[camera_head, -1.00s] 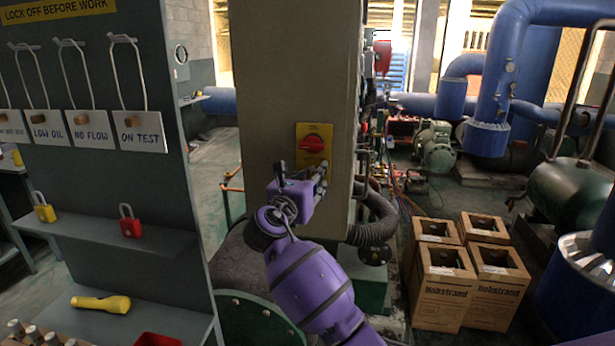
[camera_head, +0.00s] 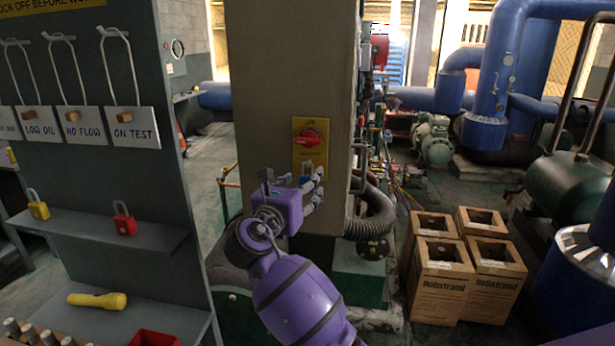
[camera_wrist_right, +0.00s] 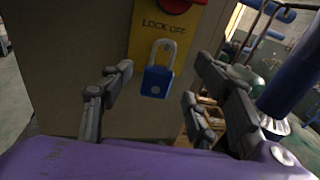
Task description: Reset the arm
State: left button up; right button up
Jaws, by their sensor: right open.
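My right gripper (camera_head: 316,188), on the purple arm, is open and empty just in front of and below the yellow lock-off switch plate (camera_head: 299,150) with its red knob (camera_head: 309,137). In the right wrist view a blue padlock (camera_wrist_right: 156,81) hangs upright by its shackle at the yellow plate (camera_wrist_right: 144,40), under the words LOCK OFF. It lies between the spread fingers (camera_wrist_right: 152,95) in the picture, apart from both. Whether the shackle is fully closed I cannot tell. The red knob (camera_wrist_right: 178,5) is cut off at the top. My left gripper is not in view.
A grey lockout board (camera_head: 175,130) at left holds hanging tags (camera_head: 135,127), a yellow padlock (camera_head: 38,208), a red padlock (camera_head: 124,222) and a yellow flashlight (camera_head: 97,300). Several cardboard boxes (camera_head: 440,290) stand right of the pillar (camera_head: 262,90). A grey hose (camera_head: 375,220) curves beside it.

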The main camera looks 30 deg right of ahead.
jog(key=v, duration=0.7)
jog(key=w+a+f+m+t+y, duration=0.4)
jog(key=w+a+f+m+y, duration=0.1)
jog(key=a+m+y, duration=0.2)
jog(key=s+a+f+m+g+y, duration=0.1)
jog(key=s+a+f+m+y, duration=0.2)
jog(key=f, duration=0.6)
jog(key=s+a+f+m+g+y, duration=0.1)
jog(key=s+f+m+y, duration=0.3)
jog(key=f, duration=0.5)
jog(key=s+d+f+m+g, duration=0.1)
jog(key=s+f+m, duration=0.3)
jog(key=s+f, duration=0.4)
jog(key=s+d+f+m+g, duration=0.2)
jog(key=s+f, duration=0.6)
jog(key=s, duration=0.9)
jog(key=s+d+f+m+g, duration=0.2)
jog(key=s+f+m, duration=0.4)
jog(key=s+f, duration=0.3)
jog(key=s, duration=0.4)
jog(key=shift+d+g, duration=0.15)
jog(key=shift+g, duration=0.15)
